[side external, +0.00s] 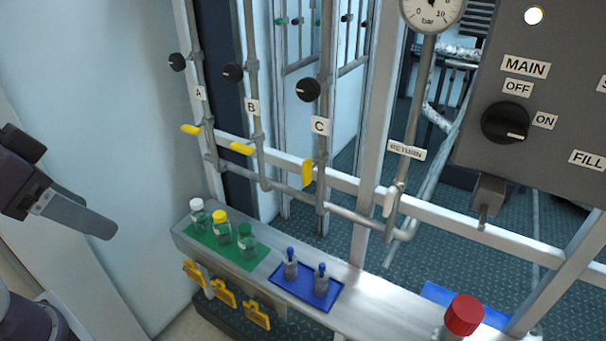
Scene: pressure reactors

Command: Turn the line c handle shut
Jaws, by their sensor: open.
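The yellow line C handle (307,173) is on the right-hand of three thin vertical pipes, below the label C (320,126). It stands upright, along its pipe. The yellow line A handle (190,129) and line B handle (241,148) lie roughly crosswise to their pipes. My gripper (88,215) is at the left edge, well apart from the line C handle and to its left. One grey finger shows clearly, pointing down and right; the other is hard to make out. I see nothing held.
Black knobs, one of them (308,90) above label C, sit higher on the pipes. A shelf (358,277) below carries bottles on a green mat (262,252) and small vessels on a blue tray (273,282). A red-capped bottle (464,315) and control panel (480,80) are right.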

